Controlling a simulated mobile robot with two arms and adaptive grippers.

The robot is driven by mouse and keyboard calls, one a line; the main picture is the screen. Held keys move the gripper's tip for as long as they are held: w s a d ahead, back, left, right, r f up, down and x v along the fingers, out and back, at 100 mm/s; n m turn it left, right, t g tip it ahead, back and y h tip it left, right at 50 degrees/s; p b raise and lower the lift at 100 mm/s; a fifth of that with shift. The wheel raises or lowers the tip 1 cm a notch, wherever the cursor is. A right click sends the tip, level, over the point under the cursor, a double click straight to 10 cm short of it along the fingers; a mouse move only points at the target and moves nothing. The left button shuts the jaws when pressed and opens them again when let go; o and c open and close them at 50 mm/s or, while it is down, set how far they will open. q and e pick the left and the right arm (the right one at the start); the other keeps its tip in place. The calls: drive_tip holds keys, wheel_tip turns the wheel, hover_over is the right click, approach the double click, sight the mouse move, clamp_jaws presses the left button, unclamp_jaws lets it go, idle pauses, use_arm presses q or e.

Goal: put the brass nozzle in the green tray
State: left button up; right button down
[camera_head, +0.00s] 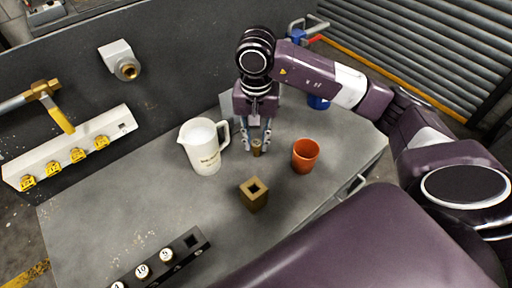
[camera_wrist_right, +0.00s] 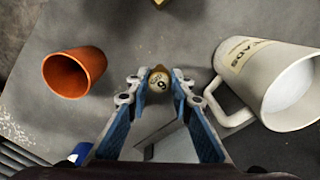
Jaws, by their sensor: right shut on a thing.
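My right gripper (camera_head: 257,148) is shut on a small brass nozzle (camera_head: 257,148), close above the grey bench top. In the right wrist view the nozzle (camera_wrist_right: 160,80) sits between the blue-backed fingers, with a dark mark like a digit on its pale end. I cannot tell whether it touches the bench. No green tray shows in either view. My left gripper is not in view.
A white jug (camera_head: 203,148) stands left of the right gripper and an orange cup (camera_head: 305,155) right of it. A brass block with a square hole (camera_head: 254,194) stands nearer. A black rack (camera_head: 160,262) holds numbered pieces at front left. Bench between is clear.

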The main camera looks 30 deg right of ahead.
sight(256, 155)
drive_tip(key=shift+f+p, duration=0.35)
drive_tip(key=shift+f, duration=1.75)
drive_tip(key=shift+f, duration=0.2)
drive_tip(key=c, duration=1.7)
unclamp_jaws()
drive_tip(key=shift+r, duration=0.15)
